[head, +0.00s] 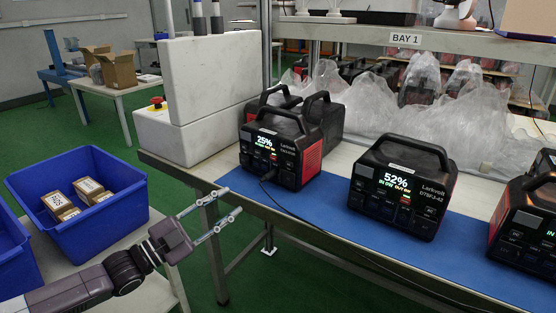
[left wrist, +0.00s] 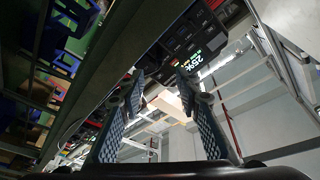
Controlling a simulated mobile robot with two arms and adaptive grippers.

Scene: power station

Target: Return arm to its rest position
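My left gripper (head: 231,201) reaches in from the lower left, in front of the bench edge. Its two fingers are apart with nothing between them; the left wrist view also shows them spread (left wrist: 161,82). The fingers point towards the bench, short of the power station reading 25% (head: 285,150), and touch nothing I can see. That station's display also shows in the left wrist view (left wrist: 194,62). A black cable (head: 300,215) runs from its front along the bench. My right gripper is in neither view.
A power station reading 52% (head: 402,190) and another at the right edge (head: 525,230) stand on the blue mat (head: 340,222). A blue bin (head: 90,222) with small boxes (head: 60,205) is at left. A white machine with a red button (head: 157,101) stands at the bench's left end.

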